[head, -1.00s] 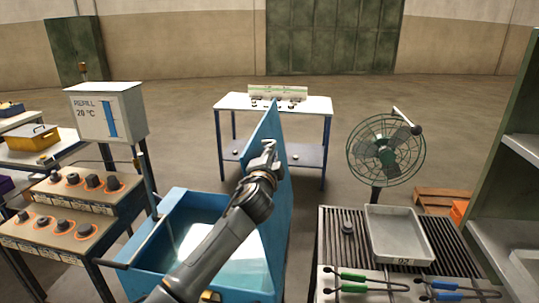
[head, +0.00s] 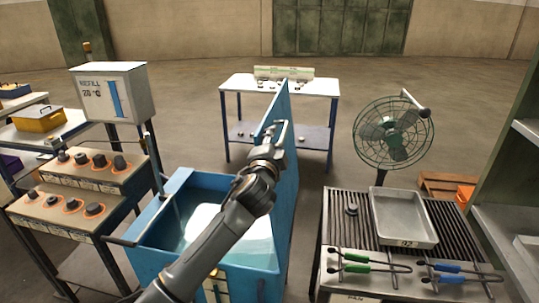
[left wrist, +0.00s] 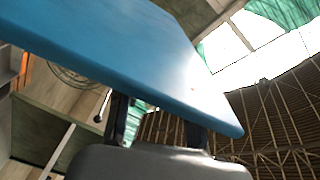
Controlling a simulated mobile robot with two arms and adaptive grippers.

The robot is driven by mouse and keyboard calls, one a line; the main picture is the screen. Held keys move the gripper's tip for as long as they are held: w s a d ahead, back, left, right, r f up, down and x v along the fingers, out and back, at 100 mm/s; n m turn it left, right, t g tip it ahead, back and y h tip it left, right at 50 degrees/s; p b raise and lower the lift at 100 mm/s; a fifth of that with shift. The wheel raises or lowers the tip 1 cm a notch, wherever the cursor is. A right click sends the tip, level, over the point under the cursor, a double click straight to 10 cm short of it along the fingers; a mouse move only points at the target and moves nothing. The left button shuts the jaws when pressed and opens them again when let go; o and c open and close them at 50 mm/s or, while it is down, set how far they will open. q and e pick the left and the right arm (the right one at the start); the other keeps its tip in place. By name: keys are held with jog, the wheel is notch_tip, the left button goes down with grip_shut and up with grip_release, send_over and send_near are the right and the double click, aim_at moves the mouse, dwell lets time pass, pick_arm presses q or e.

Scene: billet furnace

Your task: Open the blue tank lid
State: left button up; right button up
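The blue tank (head: 147,268) stands low in the middle left of the head view, with pale water inside. Its blue lid (head: 286,185) stands steeply upright along the tank's right side, so the top is uncovered. My left gripper (head: 284,134) is at the upper part of the lid, on its tank-facing side. In the left wrist view the lid (left wrist: 120,55) crosses in front of the fingers (left wrist: 157,125) and hides their tips. The two fingers are apart with nothing seen between them. Whether they touch the lid is unclear. My right gripper is not in view.
A control stand with knobs (head: 85,178) and a refill box (head: 113,92) are left of the tank. A grill (head: 340,230) with a metal tray (head: 405,238) and tongs, and a fan (head: 392,132), are right. A white-topped table (head: 235,88) stands behind; open floor lies between.

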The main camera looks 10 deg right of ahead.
pick_arm(q)
jog(key=v, duration=0.8)
jog(key=shift+s+r, duration=0.1)
jog(key=p+v, duration=0.4)
jog(key=v, duration=1.2)
dwell(1.0)
jog(key=shift+p, duration=0.35)
